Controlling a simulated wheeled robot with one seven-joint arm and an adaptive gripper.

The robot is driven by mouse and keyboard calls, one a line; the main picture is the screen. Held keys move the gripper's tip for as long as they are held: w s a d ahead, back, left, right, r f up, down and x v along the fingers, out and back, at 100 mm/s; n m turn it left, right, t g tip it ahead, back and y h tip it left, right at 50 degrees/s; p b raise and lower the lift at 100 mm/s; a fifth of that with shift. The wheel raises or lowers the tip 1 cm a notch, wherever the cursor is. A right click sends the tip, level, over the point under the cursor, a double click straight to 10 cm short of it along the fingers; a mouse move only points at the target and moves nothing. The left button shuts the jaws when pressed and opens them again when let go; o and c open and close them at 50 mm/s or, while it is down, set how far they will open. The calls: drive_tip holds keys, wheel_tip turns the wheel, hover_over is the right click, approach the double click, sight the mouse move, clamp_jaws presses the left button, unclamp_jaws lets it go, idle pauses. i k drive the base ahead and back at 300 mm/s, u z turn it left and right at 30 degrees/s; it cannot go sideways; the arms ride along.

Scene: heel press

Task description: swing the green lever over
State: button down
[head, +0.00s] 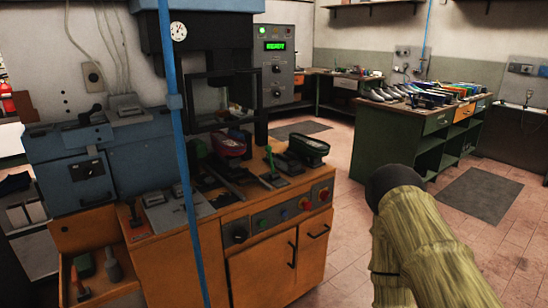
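A small lever with a green handle (270,158) stands on a dark base plate on the orange cabinet top, right of the press opening. Its handle points up and leans slightly left. A dark green shoe-shaped piece (308,148) stands just right of it, and a magenta one (230,145) is to its left. Part of my yellow-brown arm shows at the lower right, ending in a dark rounded part, well right of the lever. My gripper cannot be seen.
A blue upright pole (180,150) crosses the view before the orange cabinet (258,270). Buttons and a black knob (240,234) sit on its front. The press (212,40) rises behind. A green bench (398,135) with shoes stands right.

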sight(268, 148)
drive_tip(key=z, duration=0.05)
drive_tip(key=i, duration=1)
drive_tip(key=u, duration=0.6)
